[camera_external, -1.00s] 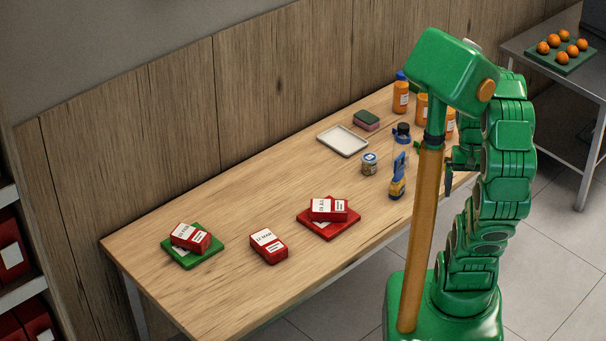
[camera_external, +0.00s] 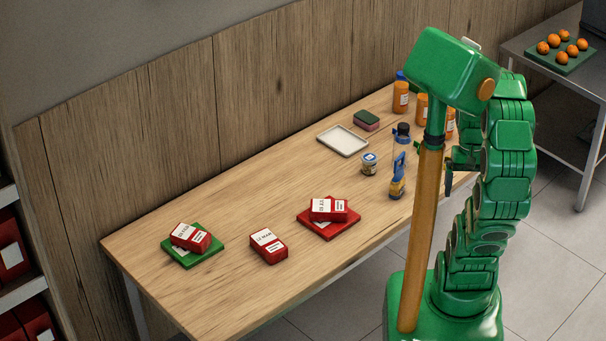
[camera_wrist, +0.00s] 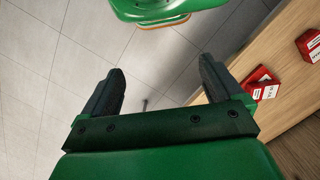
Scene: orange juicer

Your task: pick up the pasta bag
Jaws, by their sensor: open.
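No bag marked clearly as pasta can be made out. Three red packs with white labels lie on the wooden table: one (camera_external: 191,238) on a green mat, one (camera_external: 268,247) on bare wood, one (camera_external: 328,209) on a red mat. In the wrist view, red packs (camera_wrist: 266,92) and (camera_wrist: 309,46) show at the right, away from my fingers. My gripper (camera_wrist: 160,86) is open and empty, with floor tiles between its fingers. In the external view it is partly hidden behind my own body, near the table's right end.
The wooden table (camera_external: 215,285) has free room at its front left. A white tray (camera_external: 343,140), a sponge (camera_external: 366,120), a small jar (camera_external: 369,164), a blue-and-yellow bottle (camera_external: 397,184) and orange-brown jars (camera_external: 401,97) stand toward the right. Oranges (camera_external: 554,41) lie on a separate table.

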